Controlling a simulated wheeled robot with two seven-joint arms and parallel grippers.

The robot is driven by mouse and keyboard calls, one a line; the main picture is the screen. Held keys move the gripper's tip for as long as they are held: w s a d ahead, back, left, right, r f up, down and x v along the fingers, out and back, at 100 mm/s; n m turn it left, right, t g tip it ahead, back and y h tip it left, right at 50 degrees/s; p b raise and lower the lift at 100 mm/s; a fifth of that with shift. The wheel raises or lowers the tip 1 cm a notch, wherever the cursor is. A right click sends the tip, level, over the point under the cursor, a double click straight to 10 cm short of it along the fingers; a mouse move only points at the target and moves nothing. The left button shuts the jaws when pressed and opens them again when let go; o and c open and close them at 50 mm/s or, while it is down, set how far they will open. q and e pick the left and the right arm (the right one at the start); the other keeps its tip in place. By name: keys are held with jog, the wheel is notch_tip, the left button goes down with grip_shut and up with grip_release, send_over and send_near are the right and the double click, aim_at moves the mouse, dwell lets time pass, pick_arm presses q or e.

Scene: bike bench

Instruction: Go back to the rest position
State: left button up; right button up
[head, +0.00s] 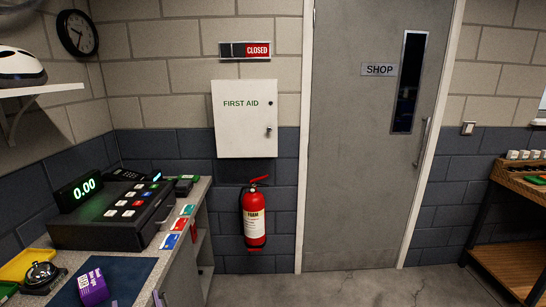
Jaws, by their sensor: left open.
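My left gripper (137,300) only just shows at the bottom edge, at the front of the counter near the blue mat (128,270). Its fingertips are apart, with nothing seen between them; the rest of it is cut off by the frame. My right gripper is not in view.
On the counter at left are a cash register (112,212), a purple box (92,287), a service bell (41,276) and a yellow tray (20,264). A fire extinguisher (254,217) hangs below a first aid cabinet (245,118). The floor before the closed door (365,150) is clear. A wooden rack (510,262) stands right.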

pick_arm(q)
jog(key=w+d+r+m+t+h, duration=0.1)
jog(key=d+r+m+t+h, duration=0.15)
jog(key=d+m+h, duration=1.4)
jog(key=s+f+m+g, duration=0.7)
jog(key=m+g, duration=0.1)
jog(key=m, duration=0.9)
jog(key=s+a+f+m+g+y, duration=0.2)
jog(key=s+a+m+g+y, duration=0.15)
jog(key=s, duration=0.35)
jog(key=s+a+f+m+g+y, duration=0.2)
jog(key=s+a+f+m+g, duration=0.1)
jog(key=s+m, duration=0.25)
notch_tip(320, 180, down, 22)
jog(key=s+g, duration=0.1)
jog(key=s, duration=0.1)
jog(key=s+a+f+g+b, duration=0.1)
jog(key=s+a+f, duration=0.2)
jog(key=s+f, duration=1.3)
jog(key=shift+s+g, duration=0.4)
jog(key=shift+s, duration=0.4)
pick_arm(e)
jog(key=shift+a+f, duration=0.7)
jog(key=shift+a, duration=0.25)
